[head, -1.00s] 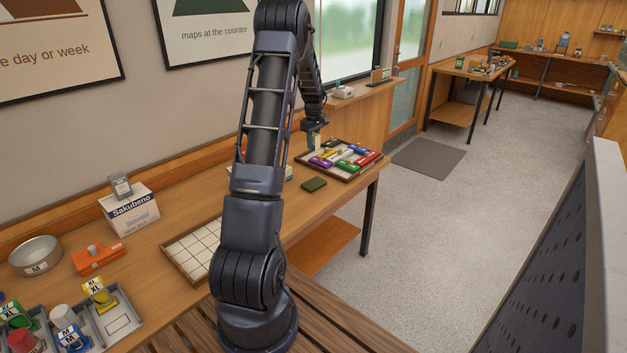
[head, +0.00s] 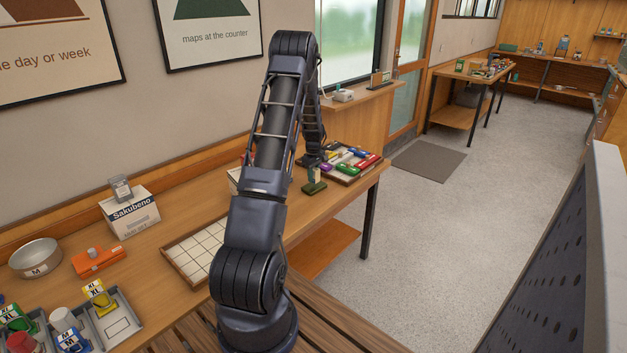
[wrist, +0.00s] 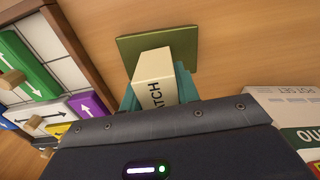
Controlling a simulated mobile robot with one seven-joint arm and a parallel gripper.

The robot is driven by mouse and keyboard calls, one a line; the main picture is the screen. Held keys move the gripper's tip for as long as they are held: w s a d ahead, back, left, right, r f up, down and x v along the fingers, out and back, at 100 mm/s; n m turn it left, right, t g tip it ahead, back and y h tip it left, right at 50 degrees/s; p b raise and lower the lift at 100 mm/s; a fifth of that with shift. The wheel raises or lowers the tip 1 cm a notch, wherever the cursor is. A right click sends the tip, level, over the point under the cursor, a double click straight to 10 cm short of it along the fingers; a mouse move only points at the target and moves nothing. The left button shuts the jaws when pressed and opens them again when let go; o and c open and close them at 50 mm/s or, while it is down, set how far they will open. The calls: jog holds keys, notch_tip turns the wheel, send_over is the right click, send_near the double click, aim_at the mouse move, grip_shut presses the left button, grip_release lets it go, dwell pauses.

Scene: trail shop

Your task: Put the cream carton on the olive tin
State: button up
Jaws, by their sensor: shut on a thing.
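The cream carton (wrist: 155,75), with dark lettering on its side, is between the teal fingers of my gripper (wrist: 158,92) in the wrist view. My gripper is shut on it. The olive tin (wrist: 187,44) is a flat, dark green square; the carton overlaps part of it in that view. In the head view the olive tin (head: 314,188) lies on the wooden counter near its front edge, with my gripper (head: 314,174) directly over it. The carton is at or just above the tin's top; I cannot tell whether they touch.
A tray of coloured blocks (head: 352,181) lies just right of and behind the tin. In the wrist view a white printed box (wrist: 285,108) stands close by at right. A white gridded tray (head: 192,249) and a Sakubeno box (head: 131,214) are farther left on the counter.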

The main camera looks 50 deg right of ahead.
jog(key=shift+f, duration=1.15)
jog(key=o, duration=1)
jog(key=shift+f, duration=0.1)
notch_tip(320, 180, up, 12)
jog(key=shift+r, duration=0.2)
